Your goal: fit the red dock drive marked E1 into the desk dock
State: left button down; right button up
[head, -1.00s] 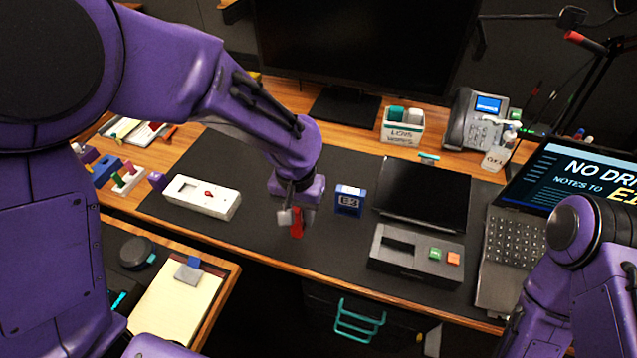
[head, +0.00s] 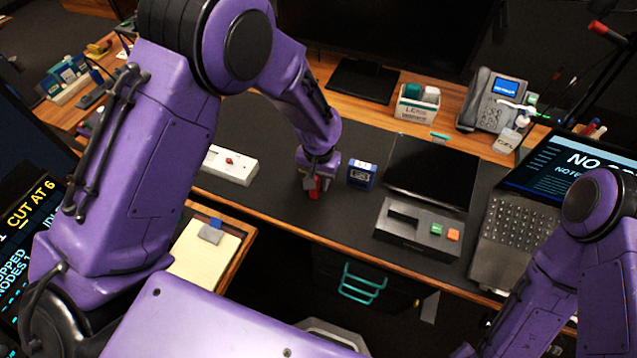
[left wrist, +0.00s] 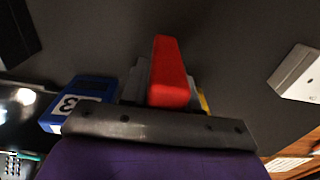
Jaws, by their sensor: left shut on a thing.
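My left gripper (head: 313,186) is shut on a red drive (head: 315,193), held over the dark desk mat. In the left wrist view the red drive (left wrist: 170,75) sticks out from between the fingers; no E1 mark shows on its visible faces. The desk dock (head: 395,245) is a dark grey box with a long open slot on top at its left, and green and orange buttons at its right. It stands on the mat to the right of my left gripper. My right arm shows at the right edge, but its gripper is out of view.
A blue drive marked E3 (head: 361,177) stands between my left gripper and the dock; it also shows in the left wrist view (left wrist: 75,103). A white panel (head: 232,167) lies to the left. A black tablet-like slab (head: 432,173) lies behind the dock, a laptop (head: 480,240) to its right.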

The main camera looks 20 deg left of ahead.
pick_arm(q)
jog(key=shift+s+f, duration=0.1)
jog(key=shift+f, duration=1.2)
jog(key=shift+f, duration=0.15)
jog(key=c, duration=0.8)
grip_release()
jog(key=shift+c, duration=0.2)
